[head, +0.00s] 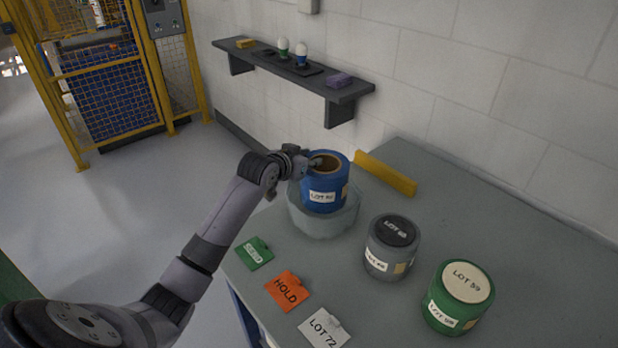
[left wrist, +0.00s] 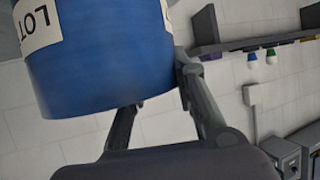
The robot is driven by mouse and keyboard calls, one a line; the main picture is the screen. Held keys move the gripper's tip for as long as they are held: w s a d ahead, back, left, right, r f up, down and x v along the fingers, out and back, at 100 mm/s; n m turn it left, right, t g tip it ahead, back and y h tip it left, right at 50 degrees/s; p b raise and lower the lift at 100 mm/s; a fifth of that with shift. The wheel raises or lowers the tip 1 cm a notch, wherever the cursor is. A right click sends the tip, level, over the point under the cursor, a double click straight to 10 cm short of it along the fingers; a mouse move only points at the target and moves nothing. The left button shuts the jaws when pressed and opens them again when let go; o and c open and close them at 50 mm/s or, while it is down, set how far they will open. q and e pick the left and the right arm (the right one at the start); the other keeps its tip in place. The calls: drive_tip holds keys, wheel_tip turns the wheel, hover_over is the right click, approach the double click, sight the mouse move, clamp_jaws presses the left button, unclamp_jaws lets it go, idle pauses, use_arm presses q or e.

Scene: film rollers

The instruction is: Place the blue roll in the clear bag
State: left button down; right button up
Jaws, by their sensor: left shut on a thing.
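The blue roll (head: 322,186), with a white lot label, is upright with its hollow core facing up. My left gripper (head: 318,163) is shut on its upper rim at the left side. In the left wrist view the blue roll (left wrist: 105,60) fills the upper left, with the gripper's fingers (left wrist: 155,100) against it. The clear bag (head: 322,222) is a see-through round container on the table, around the lower part of the roll. I cannot tell whether the roll touches its bottom. My right gripper is not in view.
A grey roll (head: 391,247) and a green roll (head: 458,298) stand to the right on the grey table (head: 400,310). Green, orange (head: 287,291) and white tags lie along the front edge. A yellow bar (head: 386,173) stands behind. A wall shelf (head: 300,75) holds small items.

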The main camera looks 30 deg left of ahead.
use_arm(q)
drive_tip(key=shift+f, duration=2.8)
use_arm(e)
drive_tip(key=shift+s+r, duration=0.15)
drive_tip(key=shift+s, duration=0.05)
use_arm(q)
drive_tip(key=c, duration=1.7)
unclamp_jaws()
drive_tip(key=shift+s+f, duration=0.1)
drive_tip(key=shift+f, duration=0.15)
drive_tip(key=o, duration=0.4)
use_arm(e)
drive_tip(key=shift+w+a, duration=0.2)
use_arm(q)
drive_tip(key=shift+r, duration=0.1)
